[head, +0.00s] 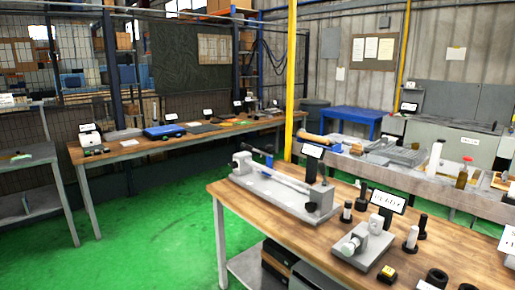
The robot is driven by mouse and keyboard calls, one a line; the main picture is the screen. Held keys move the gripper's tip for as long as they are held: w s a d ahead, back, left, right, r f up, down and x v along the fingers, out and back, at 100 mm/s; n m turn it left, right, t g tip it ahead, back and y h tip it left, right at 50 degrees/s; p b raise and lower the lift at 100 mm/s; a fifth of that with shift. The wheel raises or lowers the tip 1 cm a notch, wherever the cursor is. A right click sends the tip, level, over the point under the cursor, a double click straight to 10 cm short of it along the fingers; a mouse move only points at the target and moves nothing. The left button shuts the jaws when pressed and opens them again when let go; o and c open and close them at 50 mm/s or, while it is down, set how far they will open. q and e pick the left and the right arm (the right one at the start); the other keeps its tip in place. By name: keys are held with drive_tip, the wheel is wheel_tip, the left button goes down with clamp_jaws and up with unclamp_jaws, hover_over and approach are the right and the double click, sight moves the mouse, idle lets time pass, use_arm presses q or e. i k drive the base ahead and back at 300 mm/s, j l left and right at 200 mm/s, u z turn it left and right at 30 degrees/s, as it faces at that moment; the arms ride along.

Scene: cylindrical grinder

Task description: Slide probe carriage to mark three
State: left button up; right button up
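A long grey bench fixture (262,196) lies on the wooden workbench in the middle of the head view. A grey head block (241,162) stands at its left end, and a long thin bar (275,177) runs from there to the right. A dark upright post (312,168) with a small white-faced panel stands near the right end. I cannot tell for sure which part is the probe carriage, and no numbered marks are readable. Neither of my grippers is in view.
A smaller grey fixture (360,247), a dark-framed sign (388,199) and several black and white cylindrical parts stand right of the long fixture. A yellow post (291,80) rises behind the workbench. Green floor (165,220) is open to the left.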

sight(268, 159)
drive_tip(key=i+u, duration=0.4)
drive_tip(key=i+l+u, duration=0.1)
drive_tip(key=i+u, duration=0.25)
drive_tip(key=k+j, duration=0.05)
drive_tip(key=k, duration=0.05)
